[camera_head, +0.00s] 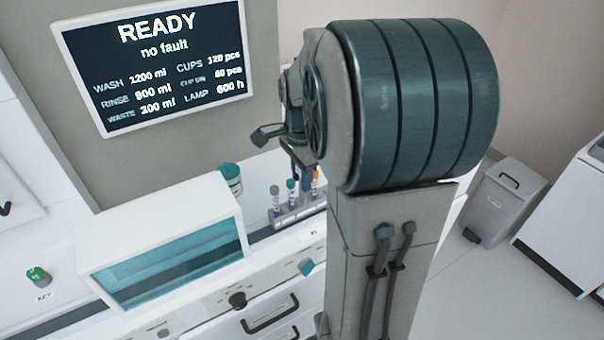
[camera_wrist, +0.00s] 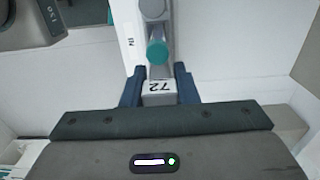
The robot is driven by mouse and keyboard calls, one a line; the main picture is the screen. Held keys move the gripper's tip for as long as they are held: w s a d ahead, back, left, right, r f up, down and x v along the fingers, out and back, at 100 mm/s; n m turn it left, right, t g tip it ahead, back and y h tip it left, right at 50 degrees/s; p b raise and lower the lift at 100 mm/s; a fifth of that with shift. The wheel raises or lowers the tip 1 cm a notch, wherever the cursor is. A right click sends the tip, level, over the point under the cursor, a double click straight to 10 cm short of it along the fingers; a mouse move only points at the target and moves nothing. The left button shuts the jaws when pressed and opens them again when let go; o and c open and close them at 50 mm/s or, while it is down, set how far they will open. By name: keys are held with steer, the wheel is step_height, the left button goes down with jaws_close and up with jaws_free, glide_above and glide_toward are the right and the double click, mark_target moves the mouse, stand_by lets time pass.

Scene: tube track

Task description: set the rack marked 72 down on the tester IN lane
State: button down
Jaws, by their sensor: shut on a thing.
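The rack marked 72 (camera_wrist: 160,87) is a grey, narrow rack with its label end between my blue fingers in the wrist view. A teal-capped tube and a grey-capped tube stand in it there. My gripper (camera_wrist: 160,92) is shut on that end. In the head view the rack (camera_head: 292,215) shows below my gripper (camera_head: 300,180), with several capped tubes upright in it. It is over or on a dark lane strip (camera_head: 258,236) of the white tester (camera_head: 160,222); I cannot tell whether it touches. My arm hides the rack's right end.
A tester screen (camera_head: 155,60) reads READY, no fault. A teal-lidded jar (camera_head: 230,178) stands behind the tester's windowed housing, close to the rack. A green key knob (camera_head: 38,276) is at far left. Drawers (camera_head: 270,315) are below. A grey bin (camera_head: 502,200) stands on the floor at right.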

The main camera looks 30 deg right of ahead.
steer(key=shift+f+b, duration=0.45)
steer(key=shift+f, duration=0.3)
stand_by(0.7)
steer(key=c, duration=1.1)
jaws_free()
steer(key=shift+o, duration=0.2)
step_height(320, 180, up, 14)
steer(key=shift+f, duration=0.1)
steer(key=s+a+f+n+t, duration=0.3)
steer(key=s+a+f+n, duration=0.8)
steer(key=n, duration=0.6)
steer(key=shift+s+a+f+n, duration=0.15)
steer(key=shift+s+a+n, duration=0.2)
steer(key=shift+s, duration=0.35)
